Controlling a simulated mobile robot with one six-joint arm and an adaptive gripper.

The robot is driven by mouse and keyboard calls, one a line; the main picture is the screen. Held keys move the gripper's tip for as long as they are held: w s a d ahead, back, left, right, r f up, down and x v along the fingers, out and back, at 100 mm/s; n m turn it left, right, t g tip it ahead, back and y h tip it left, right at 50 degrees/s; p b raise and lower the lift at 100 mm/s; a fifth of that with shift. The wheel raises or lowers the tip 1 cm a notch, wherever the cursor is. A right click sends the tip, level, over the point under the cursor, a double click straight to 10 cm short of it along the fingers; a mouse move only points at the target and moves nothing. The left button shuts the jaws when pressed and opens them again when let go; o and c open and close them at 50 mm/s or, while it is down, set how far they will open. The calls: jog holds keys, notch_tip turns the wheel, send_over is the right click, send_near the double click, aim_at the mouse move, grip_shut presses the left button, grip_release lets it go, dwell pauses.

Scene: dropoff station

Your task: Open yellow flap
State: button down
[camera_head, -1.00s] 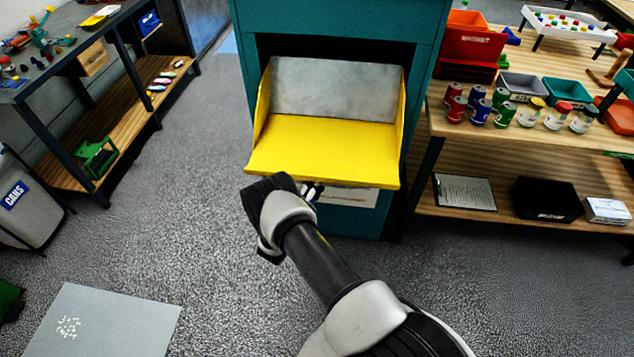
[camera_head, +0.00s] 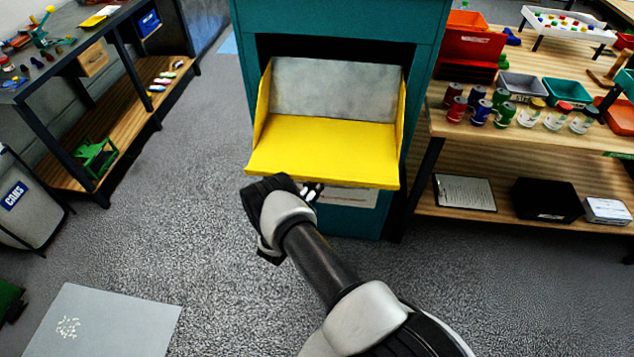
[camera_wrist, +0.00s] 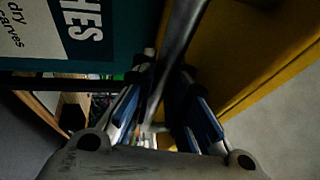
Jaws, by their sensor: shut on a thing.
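The yellow flap (camera_head: 322,150) on the teal cabinet (camera_head: 340,22) is swung down and out, with its yellow side walls and a grey panel (camera_head: 335,90) behind it showing. In the wrist view its yellow face (camera_wrist: 245,45) fills the upper right. My gripper (camera_head: 312,191) is at the flap's lower front edge, left of its middle. In the wrist view my gripper (camera_wrist: 160,85) has its fingers closed around a grey metal bar, the flap's handle (camera_wrist: 182,38). The handle is hidden in the head view.
A shelf table (camera_head: 470,150) with cans, jars and bins stands close on the right. A workbench (camera_head: 100,50) stands on the left, with a grey cans bin (camera_head: 25,215) near it.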

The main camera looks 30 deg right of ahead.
aim_at(316, 172)
notch_tip(316, 172, up, 9)
jog(key=n+g+y+p, duration=0.1)
jog(key=y+p, duration=0.2)
jog(key=p, duration=0.6)
jog(key=shift+s+g, duration=0.1)
jog(key=shift+g, duration=0.3)
jog(key=shift+f, duration=0.15)
jog(key=c, duration=1.6)
grip_release()
jog(key=shift+a, duration=0.2)
jog(key=v, duration=1.2)
jog(key=shift+d, duration=0.15)
jog(key=shift+n, duration=0.3)
